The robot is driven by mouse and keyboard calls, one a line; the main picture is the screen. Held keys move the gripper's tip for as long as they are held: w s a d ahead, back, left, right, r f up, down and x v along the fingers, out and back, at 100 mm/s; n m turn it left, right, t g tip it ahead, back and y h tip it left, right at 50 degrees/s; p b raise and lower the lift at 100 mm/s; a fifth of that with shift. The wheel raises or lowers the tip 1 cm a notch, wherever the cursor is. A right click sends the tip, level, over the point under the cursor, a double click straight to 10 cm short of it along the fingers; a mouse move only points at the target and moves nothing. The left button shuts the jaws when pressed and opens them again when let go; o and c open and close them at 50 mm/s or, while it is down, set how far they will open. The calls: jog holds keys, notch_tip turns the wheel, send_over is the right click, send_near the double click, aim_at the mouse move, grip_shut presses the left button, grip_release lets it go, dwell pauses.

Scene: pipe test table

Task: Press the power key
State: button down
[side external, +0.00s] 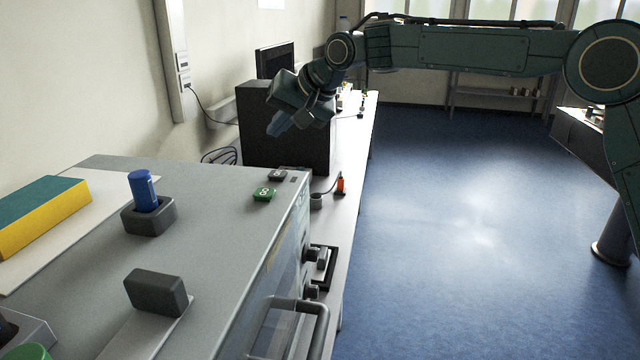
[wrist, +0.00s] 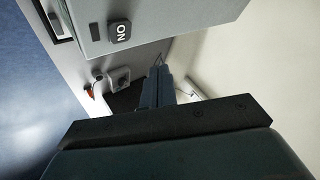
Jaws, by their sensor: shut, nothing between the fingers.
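A dark key (side external: 277,175) sits on top of the grey machine (side external: 225,215) near its far right corner. In the wrist view the dark key (wrist: 120,32) is marked "ON", the lettering lying sideways. A green key (side external: 264,194) with a white marking sits just nearer the camera; I do not see it in the wrist view. My gripper (side external: 277,128) is shut and empty, pointing down and left, above and beyond the keys. In the wrist view its fingers (wrist: 158,68) are together, right of and below the dark key, apart from it.
A blue plug (side external: 144,190) stands in a grey socket block on the machine. A grey block (side external: 156,292) and a yellow and teal block (side external: 40,215) are also on it. A large black box (side external: 285,150) stands behind. Space above the keys looks clear.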

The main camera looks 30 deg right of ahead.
aim_at(282, 175)
jog(key=shift+f, duration=3.05)
jog(key=shift+f, duration=0.15)
jog(key=shift+f, duration=0.3)
jog(key=shift+f, duration=0.5)
dwell(0.9)
jog(key=shift+r, duration=0.9)
jog(key=shift+r, duration=0.15)
jog(key=shift+r, duration=2.4)
